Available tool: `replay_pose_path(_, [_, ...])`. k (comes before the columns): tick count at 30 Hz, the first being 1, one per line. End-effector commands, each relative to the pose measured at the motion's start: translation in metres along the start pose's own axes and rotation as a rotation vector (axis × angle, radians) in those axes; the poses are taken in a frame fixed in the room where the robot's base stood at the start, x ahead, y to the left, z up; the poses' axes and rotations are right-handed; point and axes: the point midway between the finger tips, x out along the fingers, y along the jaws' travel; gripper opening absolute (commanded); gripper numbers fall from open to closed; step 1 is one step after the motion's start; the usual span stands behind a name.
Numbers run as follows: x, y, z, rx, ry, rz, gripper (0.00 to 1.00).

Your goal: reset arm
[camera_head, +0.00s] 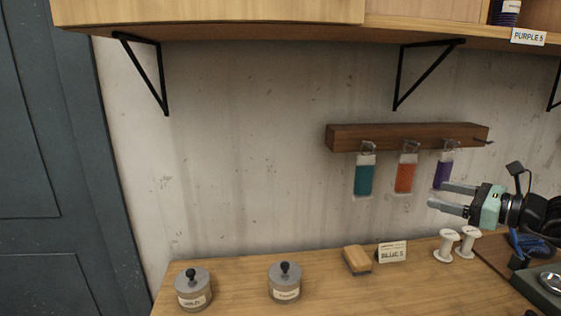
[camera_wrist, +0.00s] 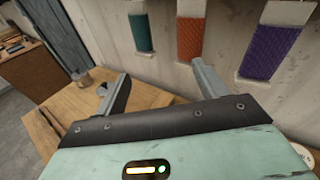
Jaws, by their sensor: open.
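My gripper (camera_head: 433,195) is at the right of the head view, pointing left. It is held above the workbench, in front of the wall rack. In the wrist view my gripper (camera_wrist: 158,85) has its two fingers spread wide with nothing between them. A teal packet (camera_head: 365,176), an orange packet (camera_head: 405,175) and a purple packet (camera_head: 443,172) hang from the wooden rack (camera_head: 400,137). The fingers overlap the lower part of the purple packet in the head view; I cannot tell whether they touch it. The packets also show at the top of the wrist view.
The workbench (camera_head: 325,290) bears two lidded grey pots (camera_head: 193,289) (camera_head: 285,282), a wooden block (camera_head: 357,260), a "BLUE 5" card (camera_head: 392,251) and two white spools (camera_head: 447,246) (camera_head: 467,242). A shelf (camera_head: 210,31) with black brackets overhangs. A dark door (camera_head: 50,160) stands left.

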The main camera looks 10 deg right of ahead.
Motion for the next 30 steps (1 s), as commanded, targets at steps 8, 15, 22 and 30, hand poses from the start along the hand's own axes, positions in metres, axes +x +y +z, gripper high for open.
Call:
replay_pose_path(8, [0.060,0.198,0.009,-0.397,0.136,0.703,0.71])
replay_pose_path(15, [0.024,0.336,-0.010,-0.956,0.163,1.321,0.71])
replay_pose_path(22, [-0.022,0.395,-0.029,-1.623,0.026,1.776,0.71])
replay_pose_path(30, [-0.038,0.419,-0.029,-2.253,-0.247,1.992,0.71])
